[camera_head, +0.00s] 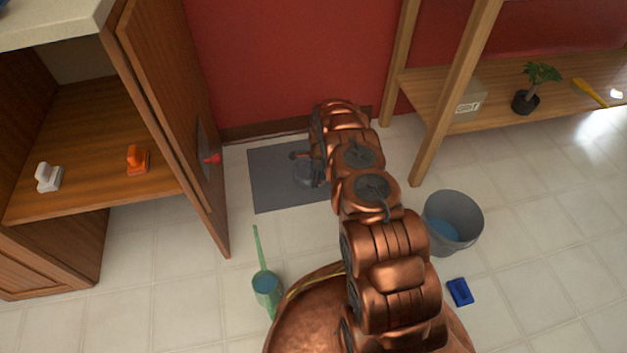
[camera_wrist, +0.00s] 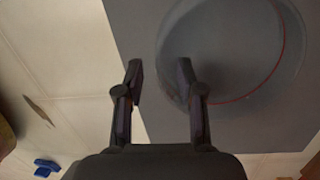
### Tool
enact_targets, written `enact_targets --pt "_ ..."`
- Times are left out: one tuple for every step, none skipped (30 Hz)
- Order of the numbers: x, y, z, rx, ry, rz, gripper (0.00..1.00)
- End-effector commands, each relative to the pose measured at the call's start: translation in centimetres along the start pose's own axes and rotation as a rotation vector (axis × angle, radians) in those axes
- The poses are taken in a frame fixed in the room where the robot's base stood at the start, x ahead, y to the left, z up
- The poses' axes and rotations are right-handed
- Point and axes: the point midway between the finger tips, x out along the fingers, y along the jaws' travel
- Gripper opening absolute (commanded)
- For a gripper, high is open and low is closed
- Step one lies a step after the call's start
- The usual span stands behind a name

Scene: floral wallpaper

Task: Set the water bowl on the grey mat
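The grey mat (camera_head: 270,190) lies flat on the tiled floor against the red wall; its edge also shows in the wrist view (camera_wrist: 130,20). The water bowl is a round, grey, partly see-through dish (camera_wrist: 245,50) with a thin red line along its rim, and it appears over the mat. In the head view the bowl (camera_head: 305,174) is small and partly hidden by my arm. My gripper (camera_wrist: 160,75) is open, its fingers apart at the bowl's left rim, with the right finger overlapping the bowl. I cannot tell whether they touch.
An open cabinet door (camera_head: 175,110) stands left of the mat. A green scoop (camera_head: 265,283) lies on the floor in front. A grey bucket (camera_head: 453,222) and blue block (camera_head: 460,291) are to the right. A wooden shelf (camera_head: 420,85) stands at the back right.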

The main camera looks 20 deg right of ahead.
Motion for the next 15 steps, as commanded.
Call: enact_targets --pt "-1.1 -0.1 0.1 -0.001 0.0 -0.002 0.38" --pt "-1.6 -0.1 0.1 -0.001 0.0 -0.003 0.38" --pt "-2.4 -0.1 0.2 -0.002 0.0 -0.005 0.38" --pt "-3.0 -0.2 0.2 -0.002 0.0 -0.005 0.38" --pt "-3.6 -0.2 0.2 -0.003 0.0 -0.006 0.38" --pt "-4.4 -0.2 0.2 -0.003 0.0 -0.006 0.38" --pt "-5.0 -0.2 0.2 -0.003 0.0 -0.006 0.38" --pt "-5.5 -0.1 0.1 -0.002 0.0 -0.005 0.38" --pt "-6.3 -0.1 0.1 -0.001 0.0 -0.005 0.38" --pt "-6.9 -0.1 0.1 -0.001 0.0 -0.005 0.38" --pt "-7.5 -0.1 0.1 -0.001 0.0 -0.004 0.38" --pt "-8.2 -0.1 0.2 -0.001 -0.001 -0.004 0.38" --pt "-8.7 -0.1 0.2 -0.001 -0.001 -0.004 0.38" --pt "-9.2 -0.1 0.2 -0.002 -0.001 -0.004 0.38" --pt "-9.7 -0.1 0.2 -0.002 0.0 -0.003 0.38"
